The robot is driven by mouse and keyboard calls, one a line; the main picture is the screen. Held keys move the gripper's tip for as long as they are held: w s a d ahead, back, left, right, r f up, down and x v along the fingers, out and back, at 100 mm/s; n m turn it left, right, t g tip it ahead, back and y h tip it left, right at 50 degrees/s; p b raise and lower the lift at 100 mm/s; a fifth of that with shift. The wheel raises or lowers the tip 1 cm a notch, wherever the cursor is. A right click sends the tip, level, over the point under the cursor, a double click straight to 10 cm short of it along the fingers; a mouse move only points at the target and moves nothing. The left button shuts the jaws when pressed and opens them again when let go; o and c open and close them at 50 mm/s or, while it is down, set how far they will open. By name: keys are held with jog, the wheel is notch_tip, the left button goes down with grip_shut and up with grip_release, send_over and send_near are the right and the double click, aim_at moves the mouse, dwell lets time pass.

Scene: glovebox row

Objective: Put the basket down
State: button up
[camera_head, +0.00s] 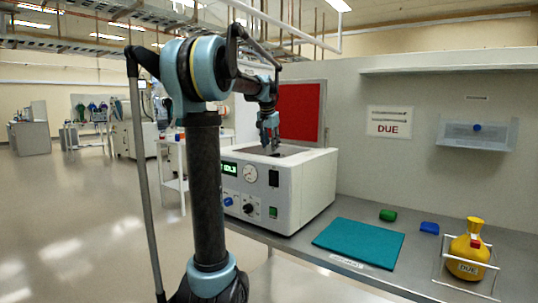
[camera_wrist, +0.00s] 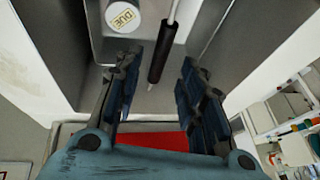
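My gripper (camera_head: 270,143) points down over the open top of the white benchtop machine (camera_head: 290,190) in the head view. In the wrist view its two dark fingers (camera_wrist: 158,72) stand apart. A black grip on a thin pale rod (camera_wrist: 161,50) lies between them, with gaps showing on both sides. It looks like a basket's handle, but I cannot make out the basket's body. A white round container marked DUE (camera_wrist: 122,16) stands in the grey well beside the rod. The inside of the well is hidden in the head view.
The machine's red-lined lid (camera_head: 301,112) stands open behind the well. On the bench to the right lie a teal mat (camera_head: 358,243), a green piece (camera_head: 388,215), a blue piece (camera_head: 429,228) and a yellow DUE flask (camera_head: 466,255) in a wire holder. The mat is bare.

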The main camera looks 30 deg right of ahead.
jog(key=shift+v, duration=2.05)
jog(key=shift+s, duration=0.1)
